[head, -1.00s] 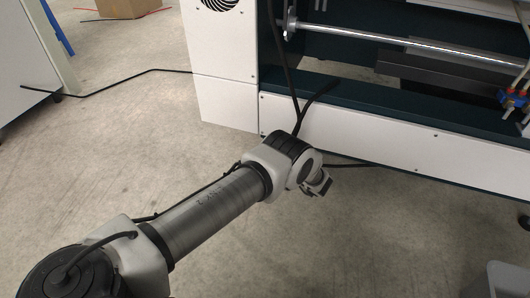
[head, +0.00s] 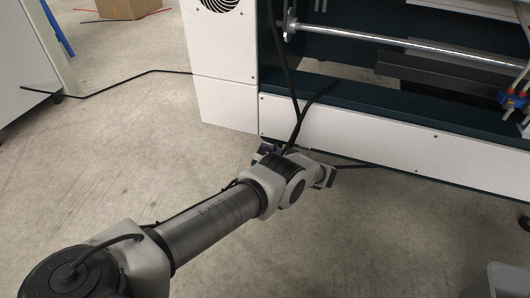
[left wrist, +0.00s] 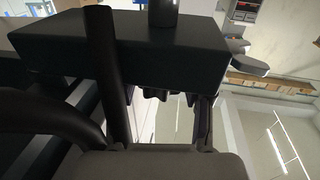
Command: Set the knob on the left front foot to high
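The machine's white lower left corner (head: 227,102) stands in the head view. Its left front foot is not clear there, as my left arm lies in front. My left gripper (head: 268,151) seems to show as dark parts behind the arm, close under the machine's lower edge. In the left wrist view, which looks upside down, my left gripper (left wrist: 168,100) has its two dark fingers apart. Dark notched shapes show between them; I cannot tell whether they are the knob. A dark block (left wrist: 135,50) lies beyond, with a short dark cylinder (left wrist: 163,14), possibly the foot. My right gripper is out of view.
Black cables (head: 291,85) hang down the machine's front by my left arm. Another cable (head: 110,88) lies on the floor at left. A cardboard box (head: 128,8) stands at the back. The concrete floor left of the machine is open.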

